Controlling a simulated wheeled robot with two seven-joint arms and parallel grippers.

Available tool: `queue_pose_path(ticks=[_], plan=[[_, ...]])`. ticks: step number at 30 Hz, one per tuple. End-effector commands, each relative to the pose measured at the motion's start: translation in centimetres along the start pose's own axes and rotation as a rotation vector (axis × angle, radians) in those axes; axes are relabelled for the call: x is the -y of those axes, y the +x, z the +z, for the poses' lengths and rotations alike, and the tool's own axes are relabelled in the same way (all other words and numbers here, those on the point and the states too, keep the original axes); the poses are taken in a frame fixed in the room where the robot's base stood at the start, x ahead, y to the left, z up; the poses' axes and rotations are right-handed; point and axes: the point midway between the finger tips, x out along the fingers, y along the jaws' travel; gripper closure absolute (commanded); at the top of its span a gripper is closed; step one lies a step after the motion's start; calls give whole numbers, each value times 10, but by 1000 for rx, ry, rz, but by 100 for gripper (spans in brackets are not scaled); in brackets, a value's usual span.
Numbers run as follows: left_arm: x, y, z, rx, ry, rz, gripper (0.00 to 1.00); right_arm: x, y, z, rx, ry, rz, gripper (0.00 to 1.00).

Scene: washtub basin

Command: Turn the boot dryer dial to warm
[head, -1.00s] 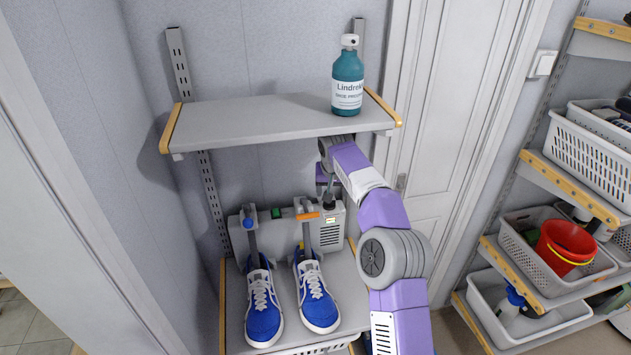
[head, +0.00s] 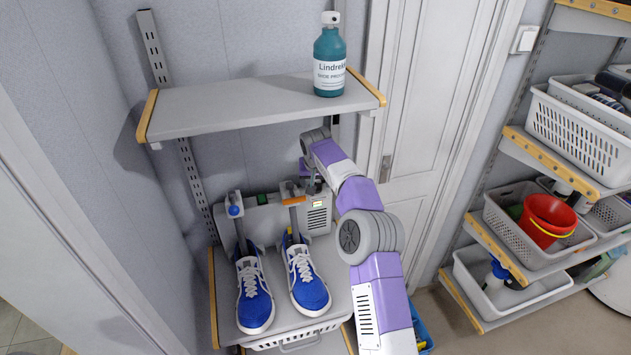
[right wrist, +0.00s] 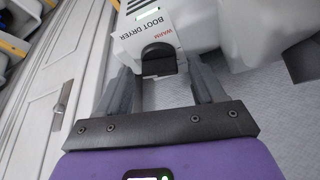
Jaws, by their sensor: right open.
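The grey boot dryer (head: 262,220) stands on the lower shelf against the wall, with a pair of blue shoes on its upright posts. In the right wrist view its casing (right wrist: 190,20) carries the words BOOT DRYER and WARM. A dark dial (right wrist: 158,58) protrudes below the lettering; its setting cannot be read. My right gripper (right wrist: 160,72) is open, its two fingers on either side of the dial; whether they touch it is unclear. In the head view the right gripper (head: 315,182) is at the dryer's right end, partly hidden by my arm. My left gripper is not in view.
An upper shelf (head: 240,106) with a teal bottle (head: 329,62) sits above my right wrist. The blue shoes (head: 253,296) stand in front of the dryer. A white door (head: 425,110) is to the right, then shelves with baskets and a red bucket (head: 548,218).

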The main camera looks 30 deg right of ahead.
Motion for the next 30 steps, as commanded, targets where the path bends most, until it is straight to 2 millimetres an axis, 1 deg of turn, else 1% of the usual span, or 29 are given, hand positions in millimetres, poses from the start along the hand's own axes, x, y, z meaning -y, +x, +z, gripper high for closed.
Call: queue_pose_path(ticks=[1,9,11,12,16,24,30], plan=[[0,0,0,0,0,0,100,0,0,0,0,0,0,35],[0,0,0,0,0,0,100,0,0,0,1,0,0,76],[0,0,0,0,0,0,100,0,0,0,1,0,0,86],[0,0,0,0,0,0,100,0,0,0,1,0,0,88],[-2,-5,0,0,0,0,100,-1,-1,0,4,-27,-12,88],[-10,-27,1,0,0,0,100,-2,-2,-1,5,-201,-84,88],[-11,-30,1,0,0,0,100,-1,0,0,2,-247,-103,88]])
